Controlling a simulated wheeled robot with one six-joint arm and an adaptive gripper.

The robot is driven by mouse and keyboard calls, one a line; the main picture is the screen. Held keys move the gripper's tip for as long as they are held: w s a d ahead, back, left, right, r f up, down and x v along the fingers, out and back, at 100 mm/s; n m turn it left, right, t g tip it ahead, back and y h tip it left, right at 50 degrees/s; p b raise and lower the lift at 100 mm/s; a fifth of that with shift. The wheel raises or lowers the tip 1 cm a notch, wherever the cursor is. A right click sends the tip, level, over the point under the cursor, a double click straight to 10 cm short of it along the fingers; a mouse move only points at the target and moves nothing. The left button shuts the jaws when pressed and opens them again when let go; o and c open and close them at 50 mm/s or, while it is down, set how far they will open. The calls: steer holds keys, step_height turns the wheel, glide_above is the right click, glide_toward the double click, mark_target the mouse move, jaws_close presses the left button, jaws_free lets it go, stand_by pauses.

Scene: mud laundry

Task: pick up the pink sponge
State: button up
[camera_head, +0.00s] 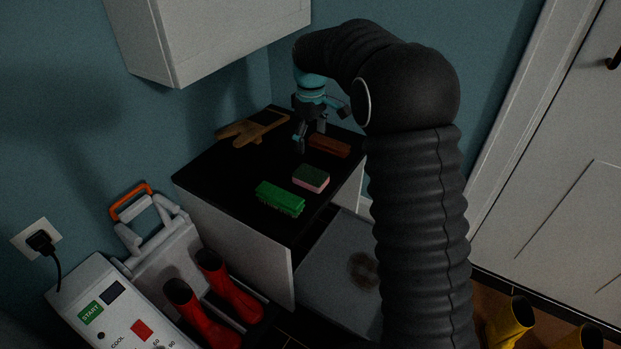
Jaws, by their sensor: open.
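The pink sponge (311,182) lies on the black worktop of a low white cabinet, near its right front edge. Its top is dark green and its pink side faces me. My gripper (312,142) is above the worktop, behind the sponge, pointing down. It is open and empty, and apart from the sponge. My dark arm comes in from the right and bends over to it.
A green block-like item (280,198) lies just left of the sponge. A brown brush-like block (329,146) lies behind it, close to my gripper. A brown glove-shaped item (252,128) lies at the back left. A white wall cabinet (215,38) hangs above.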

glide_above(311, 174)
steer(key=f, duration=0.8)
steer(key=shift+s+f, duration=0.25)
steer(key=shift+s, duration=0.15)
steer(key=shift+w+f, duration=0.2)
steer(key=shift+f, duration=1.15)
steer(key=shift+w+f, duration=0.2)
steer(key=shift+f, duration=1.1)
steer(key=c, duration=0.9)
steer(key=shift+o, duration=0.2)
steer(key=shift+r, duration=0.15)
step_height(311, 174, up, 4)
steer(key=shift+f, duration=0.25)
steer(key=s+d+r, duration=0.4)
steer(key=d+r, duration=0.3)
steer(key=d, duration=0.4)
steer(key=shift+r+b, duration=0.15)
steer(key=shift+b, duration=0.15)
